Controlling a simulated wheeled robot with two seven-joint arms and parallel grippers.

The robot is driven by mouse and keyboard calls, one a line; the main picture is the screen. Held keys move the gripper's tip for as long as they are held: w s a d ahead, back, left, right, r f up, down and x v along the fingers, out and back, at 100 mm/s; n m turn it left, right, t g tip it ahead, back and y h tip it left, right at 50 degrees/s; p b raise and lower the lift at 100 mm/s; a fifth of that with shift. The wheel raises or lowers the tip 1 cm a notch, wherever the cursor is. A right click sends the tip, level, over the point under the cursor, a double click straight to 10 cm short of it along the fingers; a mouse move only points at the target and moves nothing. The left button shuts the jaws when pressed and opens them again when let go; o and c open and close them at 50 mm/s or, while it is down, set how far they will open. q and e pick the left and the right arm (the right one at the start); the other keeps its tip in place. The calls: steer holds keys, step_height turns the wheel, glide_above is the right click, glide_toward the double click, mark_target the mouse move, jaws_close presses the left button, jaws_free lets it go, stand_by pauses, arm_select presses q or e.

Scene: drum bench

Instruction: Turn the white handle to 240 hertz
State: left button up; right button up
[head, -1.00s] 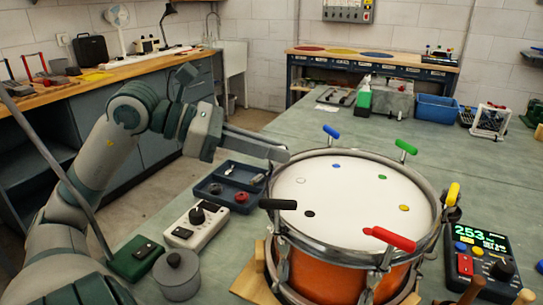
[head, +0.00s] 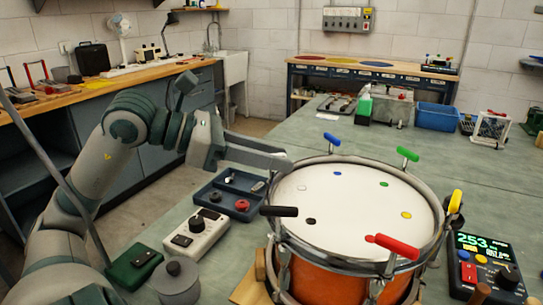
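The orange drum (head: 335,279) stands on the bench with a white head (head: 346,215) and a metal rim. Blue (head: 332,139), green (head: 407,154), yellow (head: 455,200), red (head: 391,246) and black (head: 280,211) handles stand around the rim. A white dot (head: 301,187) marks the head at its left side. I cannot make out the white handle; my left gripper covers the rim beside that dot. My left gripper (head: 284,162) reaches in from the left, its fingers at the rim. Whether it grips anything is hidden. The meter (head: 483,264) reads about 253. My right gripper is not in view.
A blue tray (head: 205,196) with small parts lies left of the drum. A white box with a black knob (head: 197,232), a green box (head: 134,264) and a grey lidded pot (head: 177,280) stand nearer.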

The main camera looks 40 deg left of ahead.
arm_select(q)
steer(key=shift+m+h+p, duration=0.3)
steer(key=shift+h, duration=0.2)
